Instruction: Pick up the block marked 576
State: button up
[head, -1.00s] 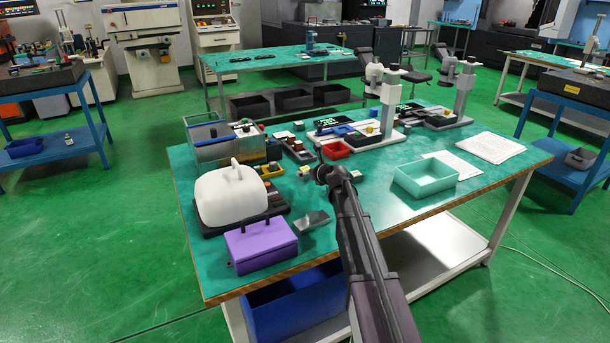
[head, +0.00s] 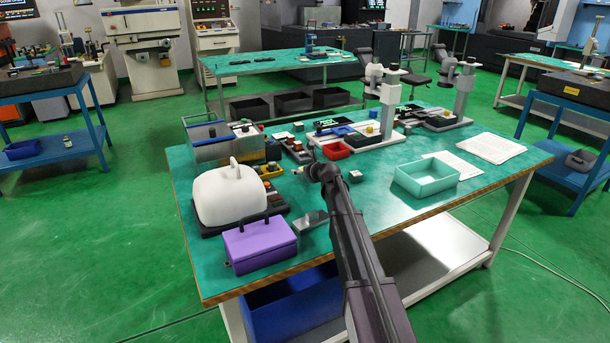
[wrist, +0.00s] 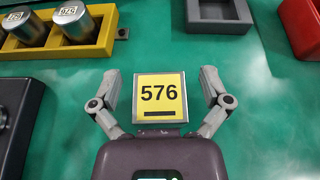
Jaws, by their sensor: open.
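The block marked 576 (wrist: 160,92) has a yellow top with black digits and a black bar, and a grey edge. It lies on the green table top in the middle of the wrist view. My gripper (wrist: 160,76) is open, with one finger to the left of the block and one to the right. Green surface shows between each finger and the block. In the head view my gripper (head: 316,168) is low over the table, and I cannot clearly make out the block beside it.
A yellow holder (wrist: 103,45) with metal cylinders is at upper left in the wrist view. A grey tray (wrist: 221,26) and a red tray (wrist: 303,25) are at upper right. In the head view a teal box (head: 427,180), a white-covered device (head: 232,195) and a purple box (head: 260,246) stand around.

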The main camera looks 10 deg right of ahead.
grip_shut()
jog(key=shift+r, duration=0.15)
dwell(0.5)
notch_tip(320, 180, up, 3)
jog(key=p, duration=0.3)
jog(key=shift+r+p, duration=0.2)
jog(key=shift+p, duration=0.1)
jog(key=s+d, duration=0.2)
jog(key=d, duration=0.2)
jog(key=s+d+r+p, duration=0.1)
jog(key=s+d, duration=0.2)
jog(key=d, duration=0.2)
jog(key=s+d, duration=0.2)
jog(key=d, duration=0.3)
jog(key=shift+s+r, duration=0.15)
jog(key=shift+s, duration=0.05)
